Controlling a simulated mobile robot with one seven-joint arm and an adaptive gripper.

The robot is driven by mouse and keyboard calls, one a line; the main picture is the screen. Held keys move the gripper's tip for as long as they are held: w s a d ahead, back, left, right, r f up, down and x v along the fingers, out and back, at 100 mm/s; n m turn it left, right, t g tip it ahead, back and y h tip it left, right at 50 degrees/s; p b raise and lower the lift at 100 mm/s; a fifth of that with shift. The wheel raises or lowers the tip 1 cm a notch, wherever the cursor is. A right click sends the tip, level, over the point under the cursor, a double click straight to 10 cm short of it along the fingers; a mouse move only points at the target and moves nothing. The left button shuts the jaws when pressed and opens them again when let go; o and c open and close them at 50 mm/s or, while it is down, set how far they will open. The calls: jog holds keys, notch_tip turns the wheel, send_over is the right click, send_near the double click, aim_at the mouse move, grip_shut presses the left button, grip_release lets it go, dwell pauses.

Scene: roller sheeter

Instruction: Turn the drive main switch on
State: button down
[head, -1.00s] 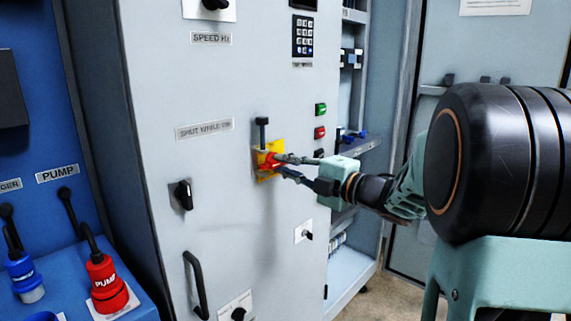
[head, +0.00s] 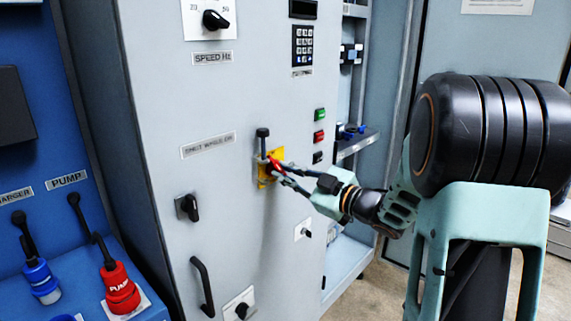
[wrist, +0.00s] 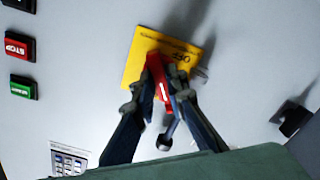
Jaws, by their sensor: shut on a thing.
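The drive main switch has a red handle (head: 274,166) on a yellow plate (head: 263,170), on the front of the grey cabinet. My gripper (head: 279,169) reaches it from the lower right, with its fingers closed on the red handle. In the wrist view, the red handle (wrist: 157,68) lies between the fingertips (wrist: 158,95), in front of the yellow plate (wrist: 147,52). The handle looks tilted on the plate; its exact angle is hard to read, and the fingers partly cover it.
A black-headed pin (head: 262,133) stands out just above the plate. Green (head: 320,114) and red (head: 319,137) buttons sit to its right. A black rotary knob (head: 188,207) and a bar handle (head: 203,286) are lower left. Free space lies before the cabinet.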

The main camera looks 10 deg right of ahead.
jog(key=m+p, duration=0.3)
jog(key=m, duration=0.1)
jog(key=shift+r, duration=0.15)
jog(key=shift+m+p, duration=1.25)
jog(key=shift+m, duration=0.25)
jog(key=c, duration=1.9)
grip_release()
jog(key=shift+c, duration=0.2)
jog(key=v, duration=1.2)
jog(key=shift+w, duration=0.1)
